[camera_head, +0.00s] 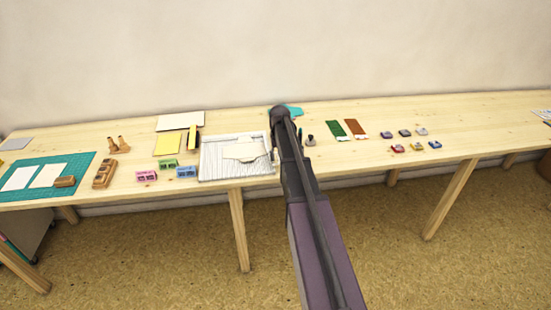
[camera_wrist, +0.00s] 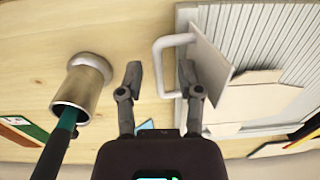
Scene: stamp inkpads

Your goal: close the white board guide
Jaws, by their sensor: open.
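The white board guide (camera_head: 209,158) is a pale, finely striped board near the table's front edge in the head view, left of my arm. A white piece lies across its middle. In the wrist view the striped board (camera_wrist: 284,40) fills the right side, with a pale flap (camera_wrist: 208,62) and a white U-shaped handle (camera_wrist: 160,68) at its left edge. My gripper (camera_wrist: 160,77) is open, with one finger on each side of the handle's bar in the picture. I cannot tell whether either finger touches it. The head view hides my gripper behind my arm.
Pink (camera_head: 146,176), green and blue (camera_head: 187,172) blocks sit left of the board. Several small inkpads (camera_head: 405,133) lie right.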

